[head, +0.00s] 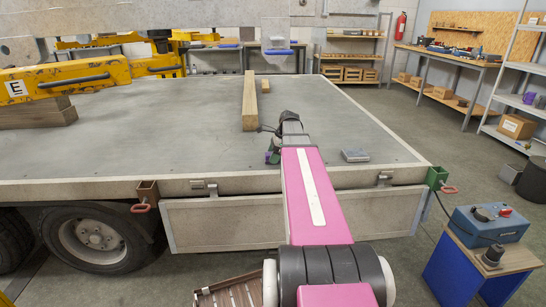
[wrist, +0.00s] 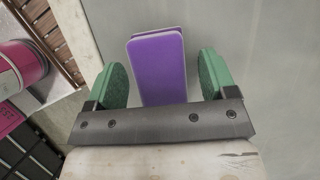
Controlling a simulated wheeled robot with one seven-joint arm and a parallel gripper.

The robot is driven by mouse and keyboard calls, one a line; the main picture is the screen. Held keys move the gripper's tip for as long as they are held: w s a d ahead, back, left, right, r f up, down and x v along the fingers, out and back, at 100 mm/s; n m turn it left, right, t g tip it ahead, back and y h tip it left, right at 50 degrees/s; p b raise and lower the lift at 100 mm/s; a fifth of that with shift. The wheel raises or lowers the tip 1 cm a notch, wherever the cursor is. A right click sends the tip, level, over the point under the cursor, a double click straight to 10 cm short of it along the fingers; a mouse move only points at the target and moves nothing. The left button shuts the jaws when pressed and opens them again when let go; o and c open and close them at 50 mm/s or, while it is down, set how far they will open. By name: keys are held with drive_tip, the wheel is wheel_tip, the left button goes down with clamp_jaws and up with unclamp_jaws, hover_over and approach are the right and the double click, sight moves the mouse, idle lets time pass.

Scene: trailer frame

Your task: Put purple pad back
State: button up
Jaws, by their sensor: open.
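The purple pad (wrist: 157,62) shows in the wrist view as a long, flat-faced block over the grey trailer bed. It lies between the two green-padded fingers of my gripper (wrist: 162,72), with a visible gap on each side. My gripper is open. In the head view my gripper (head: 273,151) is low over the near part of the trailer bed (head: 180,125), mostly hidden behind my pink arm. Only a small purple patch of the pad (head: 269,158) shows there. Whether the pad touches the bed is unclear.
A small grey block (head: 355,154) lies on the bed to the right of my arm. A long wooden beam (head: 250,100) lies beyond my gripper. A yellow lifting frame (head: 90,80) and stacked timber (head: 38,115) stand at left. The bed between is clear.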

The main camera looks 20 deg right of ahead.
drive_tip(key=v, duration=1.1)
drive_tip(key=shift+d+r, duration=0.2)
drive_tip(key=shift+s, duration=0.1)
